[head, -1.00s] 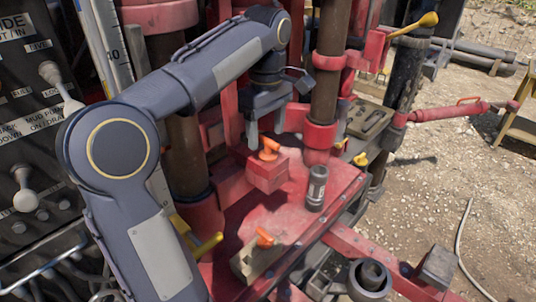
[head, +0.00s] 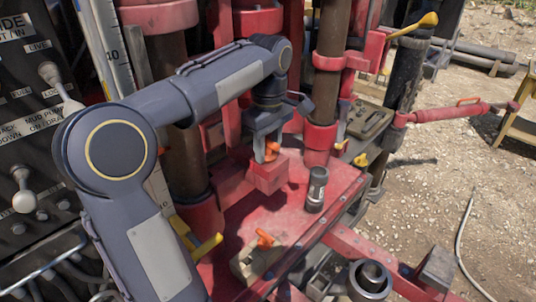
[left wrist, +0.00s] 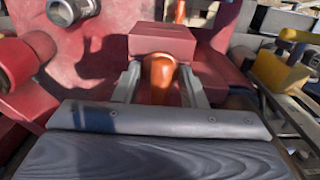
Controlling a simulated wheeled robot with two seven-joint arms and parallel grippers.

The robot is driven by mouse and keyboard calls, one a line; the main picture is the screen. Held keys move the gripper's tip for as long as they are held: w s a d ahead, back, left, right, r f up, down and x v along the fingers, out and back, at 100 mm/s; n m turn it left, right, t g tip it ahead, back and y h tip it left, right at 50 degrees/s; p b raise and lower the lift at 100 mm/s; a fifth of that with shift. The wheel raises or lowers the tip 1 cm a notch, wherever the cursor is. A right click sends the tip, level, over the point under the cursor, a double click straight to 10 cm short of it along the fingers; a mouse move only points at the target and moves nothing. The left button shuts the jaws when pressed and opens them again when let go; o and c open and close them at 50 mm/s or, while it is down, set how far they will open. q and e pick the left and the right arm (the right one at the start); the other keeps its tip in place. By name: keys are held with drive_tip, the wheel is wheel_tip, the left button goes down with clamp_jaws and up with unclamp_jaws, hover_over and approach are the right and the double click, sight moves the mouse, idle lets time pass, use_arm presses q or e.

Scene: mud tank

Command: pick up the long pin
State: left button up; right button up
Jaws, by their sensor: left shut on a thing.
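My left gripper (head: 266,148) is shut on an orange pin handle (head: 272,151), which stands at the red block (head: 268,175) on the red deck. In the left wrist view, the orange handle (left wrist: 158,76) sits between the two grey fingers of my left gripper (left wrist: 160,88). The pin's shaft is hidden, so I cannot tell its length. A second orange-handled pin (head: 264,238) is at a tan block (head: 246,262) nearer the front of the deck. My right gripper is not in view.
A dark cylinder (head: 317,190) stands on the red deck (head: 285,215) right of the red block. Brown upright pipes (head: 326,95) rise behind. A yellow handle (head: 207,246) juts out at the left. Open gravel lies to the right.

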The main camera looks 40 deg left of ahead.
use_arm(q)
wheel_tip(320, 180, up, 10)
drive_tip(key=shift+r+p, duration=0.1)
drive_tip(key=shift+p, duration=0.65)
idle(1.0)
